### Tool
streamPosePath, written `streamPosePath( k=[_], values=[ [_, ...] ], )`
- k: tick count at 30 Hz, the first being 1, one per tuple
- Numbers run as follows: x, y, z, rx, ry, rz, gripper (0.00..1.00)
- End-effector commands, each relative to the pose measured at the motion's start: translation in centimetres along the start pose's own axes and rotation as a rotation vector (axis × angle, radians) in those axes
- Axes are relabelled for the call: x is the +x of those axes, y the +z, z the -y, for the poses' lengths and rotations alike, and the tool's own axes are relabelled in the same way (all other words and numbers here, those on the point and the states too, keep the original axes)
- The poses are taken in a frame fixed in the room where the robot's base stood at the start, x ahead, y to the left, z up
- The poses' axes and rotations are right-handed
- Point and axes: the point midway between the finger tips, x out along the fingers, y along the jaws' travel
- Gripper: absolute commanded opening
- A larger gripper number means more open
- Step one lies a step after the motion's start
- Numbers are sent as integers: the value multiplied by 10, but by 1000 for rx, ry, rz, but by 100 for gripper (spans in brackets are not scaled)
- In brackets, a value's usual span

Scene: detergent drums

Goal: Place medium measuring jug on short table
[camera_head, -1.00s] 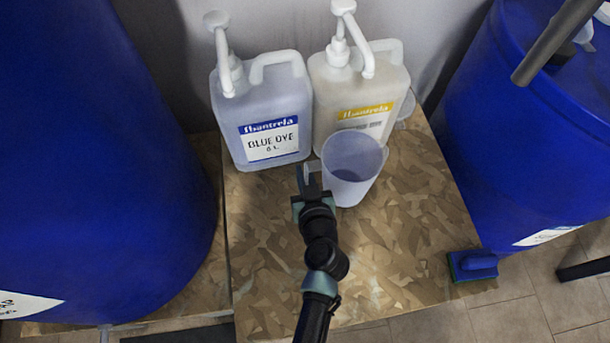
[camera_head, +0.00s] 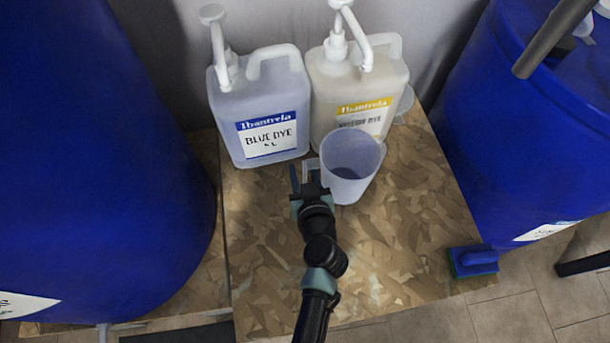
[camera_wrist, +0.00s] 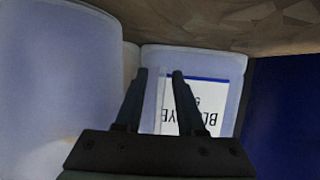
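A translucent measuring jug (camera_head: 352,172) stands upright on a wood-chip-patterned table (camera_head: 400,240), in front of two dye bottles. In the wrist view the jug (camera_wrist: 60,90) fills the left side. My gripper (camera_head: 305,176) is just left of the jug, at its handle side, with its fingers pointing toward the bottles. In the wrist view my gripper (camera_wrist: 160,75) has its fingers apart, with a pale upright strip between them, possibly the jug's handle. I cannot tell whether either finger touches it.
A blue dye bottle (camera_head: 262,100) and a yellow dye bottle (camera_head: 350,85) stand close behind. Another clear vessel (camera_head: 405,103) is partly hidden at right. Blue drums (camera_head: 90,170) (camera_head: 500,140) flank the table. The table front is clear.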

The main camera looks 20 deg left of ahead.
Motion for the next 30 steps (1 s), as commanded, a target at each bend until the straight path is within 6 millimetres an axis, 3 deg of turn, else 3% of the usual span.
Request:
streamPosePath(
  k=[5, 18, 24, 30],
  values=[
    [-14, -2, 0, 1, 1, 1, 38],
    [-100, -1, 0, 1, 2, 2, 38],
    [-118, -2, 0, 0, 0, 0, 38],
    [-122, -3, 0, -1, 1, 0, 38]
  ],
)
